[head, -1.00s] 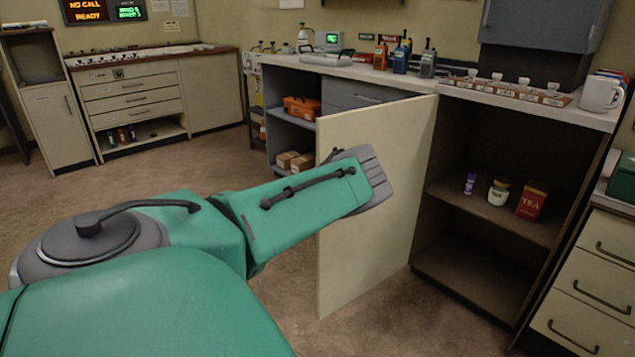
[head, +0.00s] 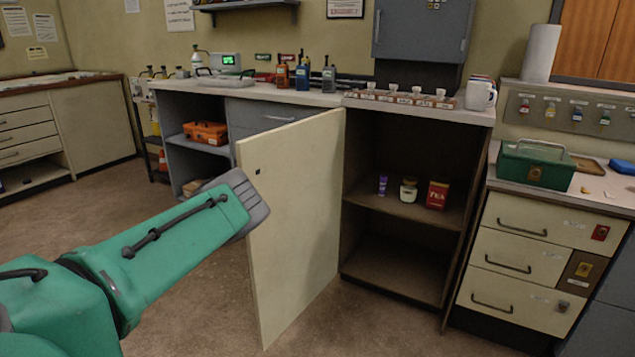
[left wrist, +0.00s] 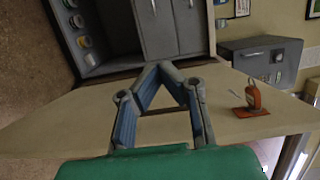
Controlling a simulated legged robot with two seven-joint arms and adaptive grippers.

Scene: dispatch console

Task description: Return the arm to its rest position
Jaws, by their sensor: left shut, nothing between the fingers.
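My left arm comes in from the left in the head view, its green forearm ending in a grey wrist (head: 245,205) that overlaps the open cream cupboard door (head: 295,215). The fingers are hidden behind the wrist there. In the left wrist view my left gripper (left wrist: 172,75) shows blue-grey fingers drawn together, empty, above a pale surface (left wrist: 70,125). I cannot tell from the head view whether the wrist touches the door. My right gripper is not in view.
The open cupboard (head: 400,255) holds a purple tube (head: 382,185), a jar (head: 408,190) and a red tea tin (head: 437,195). The counter (head: 320,97) bears radios and a mug (head: 480,95). A green box (head: 537,165) stands on drawers at right. Floor (head: 190,300) is clear.

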